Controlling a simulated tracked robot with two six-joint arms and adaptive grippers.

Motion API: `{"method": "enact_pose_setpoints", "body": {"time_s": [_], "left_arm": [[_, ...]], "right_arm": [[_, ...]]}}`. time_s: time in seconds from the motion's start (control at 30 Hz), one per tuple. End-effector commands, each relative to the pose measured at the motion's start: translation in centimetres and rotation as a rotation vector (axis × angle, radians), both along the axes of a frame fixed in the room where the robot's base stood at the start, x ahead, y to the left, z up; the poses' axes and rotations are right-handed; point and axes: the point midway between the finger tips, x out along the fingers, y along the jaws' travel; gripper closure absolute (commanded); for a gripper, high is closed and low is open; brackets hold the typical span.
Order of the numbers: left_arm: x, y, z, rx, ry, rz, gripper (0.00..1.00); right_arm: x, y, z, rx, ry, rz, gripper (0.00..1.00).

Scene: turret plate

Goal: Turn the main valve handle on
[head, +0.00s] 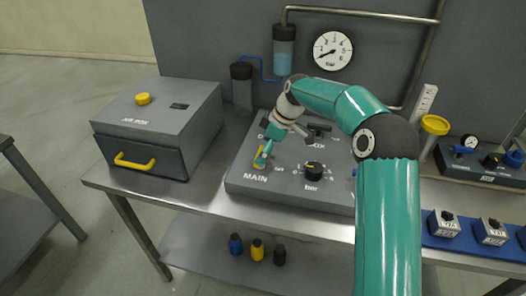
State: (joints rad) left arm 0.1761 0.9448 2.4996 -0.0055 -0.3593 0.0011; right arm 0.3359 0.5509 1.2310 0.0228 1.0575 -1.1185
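The grey valve box (243,183) stands on the steel bench, with the word MAIN printed on its front left. My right arm comes in from the lower right and reaches across the box. My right gripper (267,148) points down and left, with its fingertips at the handle. Whether the fingers are closed on the handle or only beside it is too small to tell. My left gripper is not in view.
A black knob (314,170) marked bar sits right of the handle. A grey box with a yellow drawer handle (134,161) stands at left. A round gauge (333,50) hangs on the back panel. Blocks on a blue mat (466,243) lie at right.

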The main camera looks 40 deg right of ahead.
Motion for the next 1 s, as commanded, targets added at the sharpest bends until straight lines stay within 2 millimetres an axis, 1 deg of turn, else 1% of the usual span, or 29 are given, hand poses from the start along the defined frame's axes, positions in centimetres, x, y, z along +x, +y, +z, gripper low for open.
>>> {"method": "enact_pose_setpoints", "body": {"time_s": [0.4,0.53,0.7,1.0], "left_arm": [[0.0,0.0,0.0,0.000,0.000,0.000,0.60],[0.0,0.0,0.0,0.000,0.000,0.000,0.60],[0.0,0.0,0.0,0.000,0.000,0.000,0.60],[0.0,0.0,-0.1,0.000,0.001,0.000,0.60]], "right_arm": [[-2.2,-2.1,7.2,-0.002,-0.005,-0.002,0.00],[-2.7,-2.6,9.0,-0.002,-0.005,-0.002,0.00],[-3.1,-2.9,10.1,-0.001,-0.003,-0.001,0.00],[-3.2,-2.9,10.2,-0.001,-0.001,-0.001,0.00]]}}
